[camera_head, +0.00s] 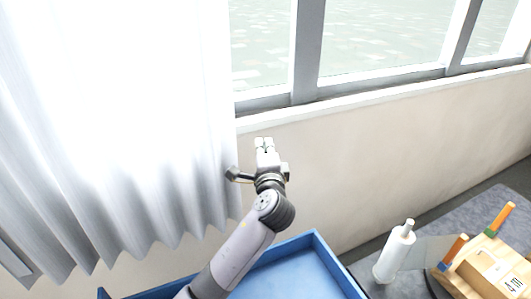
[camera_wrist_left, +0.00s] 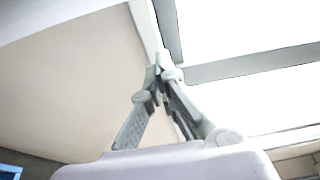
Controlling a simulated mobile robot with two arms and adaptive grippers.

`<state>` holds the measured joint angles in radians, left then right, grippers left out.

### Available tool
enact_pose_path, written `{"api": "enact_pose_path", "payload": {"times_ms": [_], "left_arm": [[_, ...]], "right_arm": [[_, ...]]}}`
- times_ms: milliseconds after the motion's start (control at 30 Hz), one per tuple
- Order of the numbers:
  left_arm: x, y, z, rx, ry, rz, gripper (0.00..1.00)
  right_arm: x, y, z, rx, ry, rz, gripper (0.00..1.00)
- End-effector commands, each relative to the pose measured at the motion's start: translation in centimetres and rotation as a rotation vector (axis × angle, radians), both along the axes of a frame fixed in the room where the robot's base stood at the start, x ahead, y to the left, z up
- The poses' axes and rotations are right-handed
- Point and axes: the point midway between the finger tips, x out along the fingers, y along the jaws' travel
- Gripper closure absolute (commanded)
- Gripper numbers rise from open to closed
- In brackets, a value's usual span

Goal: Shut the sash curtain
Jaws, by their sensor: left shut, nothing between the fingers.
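The white sash curtain (camera_head: 110,120) hangs in folds over the left part of the window in the head view. Its right edge stands near the window's left frame, and the glass (camera_head: 380,35) to the right of it is uncovered. My left gripper (camera_head: 264,141) is raised just right of the curtain's edge, in front of the wall below the sill. In the left wrist view its fingers (camera_wrist_left: 158,75) meet at the tips, shut with nothing between them. The curtain cannot be made out in the wrist view. My right gripper is not in view.
A blue tray (camera_head: 318,243) lies below my left arm. At the lower right, a grey surface (camera_head: 440,215) holds a white bottle (camera_head: 395,254) and a wooden holder (camera_head: 490,268) with orange-handled tools. The wall (camera_head: 390,140) right of the gripper is clear.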

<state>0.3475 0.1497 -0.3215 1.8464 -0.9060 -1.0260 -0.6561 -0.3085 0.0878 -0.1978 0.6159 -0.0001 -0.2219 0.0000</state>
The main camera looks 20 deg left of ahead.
Motion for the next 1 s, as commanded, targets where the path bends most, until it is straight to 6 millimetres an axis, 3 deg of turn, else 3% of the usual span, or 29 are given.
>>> {"api": "enact_pose_path", "payload": {"times_ms": [67, 267, 633, 1000], "left_arm": [[1.5, 0.9, 0.3, 0.003, 0.001, 0.002, 1.0], [-0.9, 2.7, 0.2, 0.002, 0.002, 0.0, 1.0], [-1.7, 3.4, -0.1, -0.001, 0.0, 0.0, 1.0], [-1.1, 4.4, -0.1, 0.001, 0.0, 0.001, 1.0]], "right_arm": [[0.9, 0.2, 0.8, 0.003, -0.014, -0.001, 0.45], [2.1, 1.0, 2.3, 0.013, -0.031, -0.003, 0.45], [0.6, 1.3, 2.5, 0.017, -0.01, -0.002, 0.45], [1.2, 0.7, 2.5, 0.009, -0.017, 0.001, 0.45]]}}
